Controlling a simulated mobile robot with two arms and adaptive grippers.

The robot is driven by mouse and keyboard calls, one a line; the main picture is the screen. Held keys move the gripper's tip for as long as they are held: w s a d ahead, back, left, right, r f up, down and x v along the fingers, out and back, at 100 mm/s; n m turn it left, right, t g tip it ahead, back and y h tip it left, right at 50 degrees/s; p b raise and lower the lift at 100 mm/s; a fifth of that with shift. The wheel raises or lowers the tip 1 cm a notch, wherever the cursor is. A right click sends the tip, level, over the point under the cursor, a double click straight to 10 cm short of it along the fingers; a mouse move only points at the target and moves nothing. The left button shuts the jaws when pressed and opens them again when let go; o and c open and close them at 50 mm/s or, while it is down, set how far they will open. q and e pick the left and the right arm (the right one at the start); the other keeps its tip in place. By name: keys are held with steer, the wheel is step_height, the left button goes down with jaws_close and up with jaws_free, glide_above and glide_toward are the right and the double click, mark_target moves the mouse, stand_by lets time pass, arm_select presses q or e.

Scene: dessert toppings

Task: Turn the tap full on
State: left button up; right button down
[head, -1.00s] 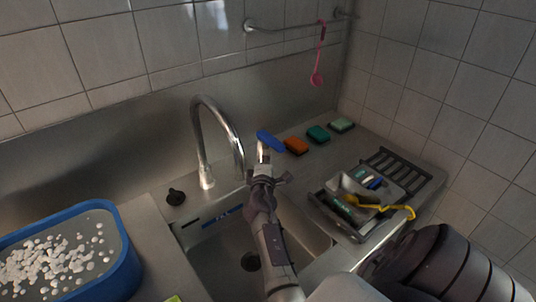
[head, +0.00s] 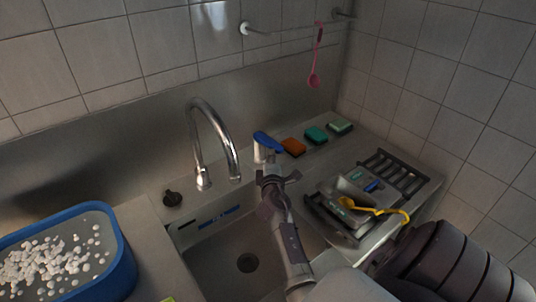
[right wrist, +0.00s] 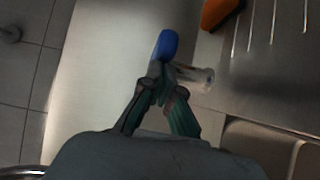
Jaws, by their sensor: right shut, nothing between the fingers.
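The tap is a chrome gooseneck spout (head: 228,150) behind the sink (head: 215,262). A blue lever (head: 267,141) sits on a short pale post (head: 260,155) to the right of the spout. In the head view the lever slants down to the right. My right gripper (head: 268,172) is shut and empty, just in front of the post. In the right wrist view its fingertips (right wrist: 160,76) are close to the blue lever (right wrist: 167,44); I cannot tell if they touch. No running water is visible. My left gripper is out of view.
Orange (head: 293,147), teal (head: 316,135) and green (head: 339,126) sponges lie right of the lever. A blue tub (head: 122,262) of white pieces stands left. A pink spoon (head: 315,70) hangs from a rail.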

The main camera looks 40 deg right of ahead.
mark_target(281, 152)
steer(key=d, duration=0.1)
steer(key=s+d, duration=0.1)
steer(key=d, duration=0.1)
steer(key=shift+d+y+p, duration=0.25)
steer(key=shift+y+p, duration=0.05)
arm_select(q)
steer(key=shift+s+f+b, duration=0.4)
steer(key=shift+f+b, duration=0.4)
steer(key=shift+b, duration=0.45)
arm_select(e)
steer(key=w+d, duration=0.1)
steer(key=d, duration=0.6)
steer(key=shift+w, duration=0.35)
steer(key=shift+d+r, duration=0.1)
steer(key=shift+r, duration=0.05)
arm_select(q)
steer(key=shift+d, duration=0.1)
arm_select(e)
steer(key=v, duration=1.2)
steer(key=shift+f, duration=0.3)
